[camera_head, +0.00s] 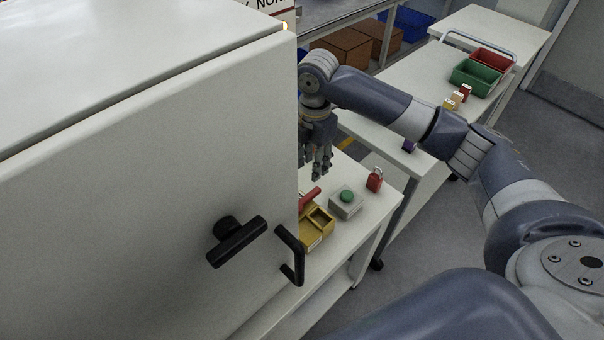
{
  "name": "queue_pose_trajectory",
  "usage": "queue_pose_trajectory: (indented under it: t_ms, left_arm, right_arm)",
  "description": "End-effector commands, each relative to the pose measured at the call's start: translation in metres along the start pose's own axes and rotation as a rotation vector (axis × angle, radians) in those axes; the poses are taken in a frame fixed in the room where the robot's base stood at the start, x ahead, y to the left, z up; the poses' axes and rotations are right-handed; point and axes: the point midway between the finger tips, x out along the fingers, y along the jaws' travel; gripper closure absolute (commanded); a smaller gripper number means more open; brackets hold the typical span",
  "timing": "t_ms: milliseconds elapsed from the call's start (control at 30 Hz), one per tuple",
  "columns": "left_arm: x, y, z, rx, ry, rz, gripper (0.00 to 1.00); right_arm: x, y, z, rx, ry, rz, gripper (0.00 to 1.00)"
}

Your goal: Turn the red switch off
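My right gripper (318,172) hangs with its fingers pointing down above the small table, just right of the white cabinet door's edge. The fingers are small and seen at an angle, so I cannot tell whether they are open or shut. No held thing shows. A red elongated part (309,197) lies below the gripper at the yellow box, partly cut off by the door; I cannot tell whether it is the red switch. The cabinet door (130,190) has a black T-shaped handle (236,241) and a black pull handle (292,256). My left gripper is not in view.
A yellow box (318,222), a grey box with a green button (347,197) and a red padlock (374,180) stand on the white table. Green (475,75) and red (493,62) bins stand on a farther table. Open floor lies at the right.

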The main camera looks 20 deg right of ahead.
Motion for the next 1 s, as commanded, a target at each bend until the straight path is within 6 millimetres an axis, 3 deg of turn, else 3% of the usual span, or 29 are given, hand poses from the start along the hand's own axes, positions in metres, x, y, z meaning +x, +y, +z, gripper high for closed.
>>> queue_pose_trajectory:
  t_ms: [167,500,700,867,1000]
  left_arm:
    - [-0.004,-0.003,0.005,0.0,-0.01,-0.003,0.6]
    - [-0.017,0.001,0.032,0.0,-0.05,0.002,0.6]
    - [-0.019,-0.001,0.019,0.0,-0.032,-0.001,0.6]
    - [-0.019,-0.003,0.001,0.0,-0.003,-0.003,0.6]
    - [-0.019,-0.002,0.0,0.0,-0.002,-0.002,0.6]
  right_arm:
    - [0.011,-0.003,-0.005,-0.029,0.0,-0.016,0.65]
    - [0.073,-0.004,-0.005,-0.027,0.001,-0.014,0.65]
    - [0.097,-0.004,-0.005,-0.026,0.0,-0.011,0.65]
    - [0.104,-0.003,-0.004,-0.026,-0.001,-0.009,0.65]
    - [0.104,-0.003,-0.004,-0.026,-0.001,-0.008,0.65]
